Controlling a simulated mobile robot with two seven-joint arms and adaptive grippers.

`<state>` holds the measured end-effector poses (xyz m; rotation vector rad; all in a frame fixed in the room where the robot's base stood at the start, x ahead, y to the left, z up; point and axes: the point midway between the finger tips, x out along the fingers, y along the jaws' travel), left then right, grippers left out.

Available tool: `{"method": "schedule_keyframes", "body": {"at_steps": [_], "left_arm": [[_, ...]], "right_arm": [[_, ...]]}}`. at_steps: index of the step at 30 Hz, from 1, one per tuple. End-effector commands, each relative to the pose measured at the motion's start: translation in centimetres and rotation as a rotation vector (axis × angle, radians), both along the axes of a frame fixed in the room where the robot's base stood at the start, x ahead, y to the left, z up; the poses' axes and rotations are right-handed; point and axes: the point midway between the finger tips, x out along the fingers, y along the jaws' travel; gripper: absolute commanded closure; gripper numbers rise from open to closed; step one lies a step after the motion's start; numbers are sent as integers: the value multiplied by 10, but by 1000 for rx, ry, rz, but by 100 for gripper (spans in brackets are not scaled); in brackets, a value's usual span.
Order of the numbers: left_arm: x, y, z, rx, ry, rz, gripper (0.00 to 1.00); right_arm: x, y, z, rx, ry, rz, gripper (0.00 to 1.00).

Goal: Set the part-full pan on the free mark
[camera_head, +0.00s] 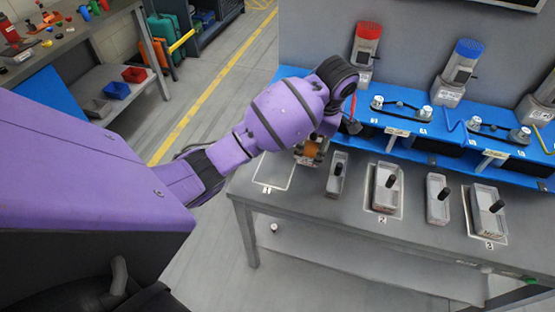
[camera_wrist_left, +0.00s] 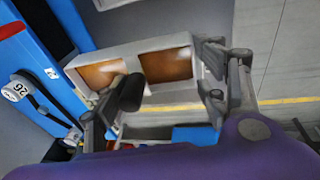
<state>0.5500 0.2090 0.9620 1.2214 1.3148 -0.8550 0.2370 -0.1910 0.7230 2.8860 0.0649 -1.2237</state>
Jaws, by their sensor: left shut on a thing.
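The held pan is grey with orange-brown contents and a black handle (camera_wrist_left: 130,92). In the wrist view its body (camera_wrist_left: 150,50) shows two openings. In the head view its contents show as a small orange patch (camera_head: 311,149), mostly hidden by my arm. My left gripper (camera_head: 312,145) is shut on this pan beside the far left of the bench. The free mark (camera_head: 272,172), an outlined rectangle labelled 1, lies bare on the bench, left of the gripper. Marks 2 (camera_head: 383,215) and 3 (camera_head: 489,241) each bear a pan. My right gripper is not in view.
The blue machine row (camera_head: 425,146) borders the grey bench (camera_head: 300,212) at the back.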

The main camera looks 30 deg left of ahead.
Motion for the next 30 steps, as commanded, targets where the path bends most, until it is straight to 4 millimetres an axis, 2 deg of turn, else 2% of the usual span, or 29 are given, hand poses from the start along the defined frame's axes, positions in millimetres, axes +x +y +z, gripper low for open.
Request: {"method": "schedule_keyframes", "body": {"at_steps": [1, 6, 12, 22, 27, 30], "left_arm": [[-5, 17, -6, 7, 2, 4, 95], [-18, 57, -23, 7, 1, 1, 95], [-28, 85, -60, 3, 2, -1, 95], [-35, 107, -87, 3, 1, -2, 95], [-34, 106, -110, 2, 0, -4, 95], [-33, 106, -116, 1, -2, -4, 95]], "right_arm": [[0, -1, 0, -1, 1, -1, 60], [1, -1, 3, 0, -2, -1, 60], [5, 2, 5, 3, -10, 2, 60], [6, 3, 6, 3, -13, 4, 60], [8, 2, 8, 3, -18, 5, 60], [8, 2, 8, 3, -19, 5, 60]]}}
